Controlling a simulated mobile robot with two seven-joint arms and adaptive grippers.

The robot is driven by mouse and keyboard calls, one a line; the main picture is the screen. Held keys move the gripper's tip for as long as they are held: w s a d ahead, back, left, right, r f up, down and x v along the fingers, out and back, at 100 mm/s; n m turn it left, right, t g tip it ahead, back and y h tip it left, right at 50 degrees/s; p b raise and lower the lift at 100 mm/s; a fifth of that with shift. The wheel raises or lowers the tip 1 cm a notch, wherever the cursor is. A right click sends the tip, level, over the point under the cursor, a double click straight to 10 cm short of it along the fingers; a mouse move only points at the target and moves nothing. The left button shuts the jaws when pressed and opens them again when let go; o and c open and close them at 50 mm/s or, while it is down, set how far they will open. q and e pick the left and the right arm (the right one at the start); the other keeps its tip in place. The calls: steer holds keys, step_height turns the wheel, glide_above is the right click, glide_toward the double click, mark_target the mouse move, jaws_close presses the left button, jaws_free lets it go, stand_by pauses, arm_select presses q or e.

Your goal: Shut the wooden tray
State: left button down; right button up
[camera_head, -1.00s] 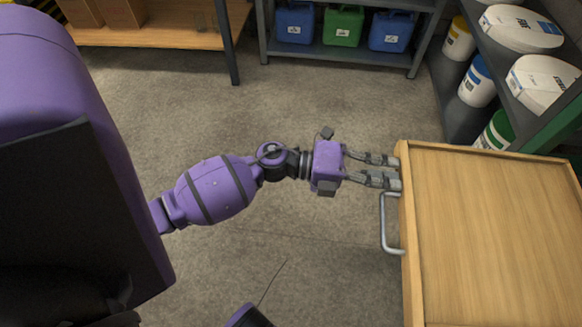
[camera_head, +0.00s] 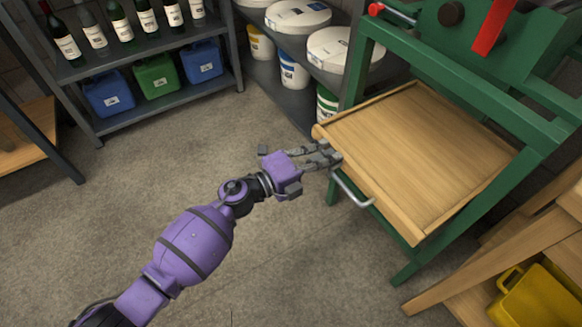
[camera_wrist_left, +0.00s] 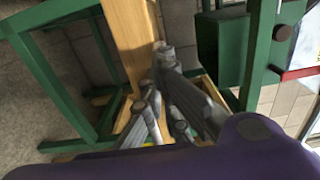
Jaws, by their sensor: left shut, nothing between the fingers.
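The wooden tray (camera_head: 415,150) is a flat, light-wood tray with a low rim. It sits in a green metal frame and sticks out of it toward the lower left. A grey metal handle (camera_head: 350,190) is on its front face. My left gripper (camera_head: 332,157) is shut and empty, with its fingertips at the front face near the tray's left corner, beside the handle. In the left wrist view the fingers (camera_wrist_left: 160,90) overlap a strip of light wood (camera_wrist_left: 130,35); I cannot tell whether they touch it. My right gripper is not in view.
The green frame (camera_head: 545,150) has a red lever (camera_head: 492,28) above the tray. A shelf with bottles and jugs (camera_head: 157,75) stands at the back left; buckets (camera_head: 293,70) stand beside the frame. A wooden stand with a yellow container (camera_head: 535,300) is at lower right. The floor at left is clear.

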mark_target(365, 136)
arm_select(q)
steer(key=b+x, duration=0.1)
steer(key=x, duration=1.1)
steer(key=shift+f+b, duration=0.15)
steer(key=shift+b, duration=0.25)
steer(key=shift+w+d, duration=0.3)
steer(key=shift+d, duration=0.1)
steer(key=shift+r, duration=0.25)
